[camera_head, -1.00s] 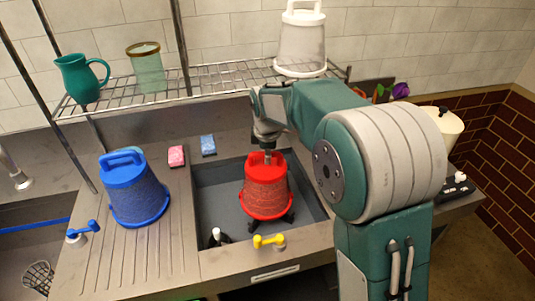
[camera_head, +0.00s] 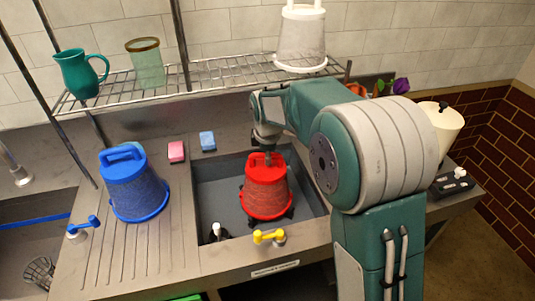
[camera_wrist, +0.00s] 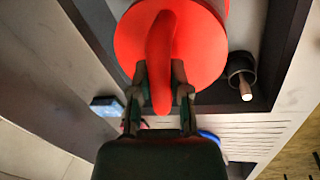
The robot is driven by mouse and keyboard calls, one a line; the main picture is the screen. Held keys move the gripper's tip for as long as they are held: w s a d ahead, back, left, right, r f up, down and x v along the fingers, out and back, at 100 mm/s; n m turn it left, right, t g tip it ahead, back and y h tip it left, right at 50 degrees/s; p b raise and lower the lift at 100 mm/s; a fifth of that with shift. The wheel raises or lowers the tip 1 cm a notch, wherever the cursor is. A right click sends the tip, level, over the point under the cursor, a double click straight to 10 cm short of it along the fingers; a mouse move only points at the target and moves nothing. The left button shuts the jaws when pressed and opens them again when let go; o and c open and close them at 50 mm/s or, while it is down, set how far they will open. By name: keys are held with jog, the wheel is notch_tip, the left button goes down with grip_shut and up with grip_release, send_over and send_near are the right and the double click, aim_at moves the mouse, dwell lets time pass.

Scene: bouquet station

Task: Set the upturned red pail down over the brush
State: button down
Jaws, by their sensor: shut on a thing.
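The upturned red pail (camera_head: 267,190) is over the grey sink basin, its wide rim down. My gripper (camera_head: 267,150) is shut on the handle on top of it. In the wrist view the red handle (camera_wrist: 161,60) lies between the fingers (camera_wrist: 158,90), above the pail's round red base (camera_wrist: 205,45). Dark prongs (camera_head: 290,212) show below the rim; I cannot tell whether the pail rests on them. What looks like the brush (camera_head: 217,231), a dark round base with a pale-tipped handle, stands front left of the pail, apart from it. It also shows in the wrist view (camera_wrist: 241,72).
The basin (camera_head: 222,190) has free floor left of the pail. A yellow tap lever (camera_head: 268,237) is at its front edge. A blue pail (camera_head: 134,185) stands left on the drainboard. Pink (camera_head: 176,152) and blue (camera_head: 207,141) sponges lie behind. A wire shelf (camera_head: 220,72) spans the back.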

jog(key=shift+f, duration=0.65)
jog(key=c, duration=0.5)
grip_release()
jog(key=r, duration=0.4)
jog(key=s+r, duration=0.1)
jog(key=r, duration=0.2)
jog(key=s+r, duration=0.1)
jog(key=r, duration=0.3)
jog(key=shift+s+a+r, duration=0.1)
jog(key=shift+a+r, duration=0.05)
jog(key=shift+r, duration=0.15)
jog(key=shift+s, duration=0.1)
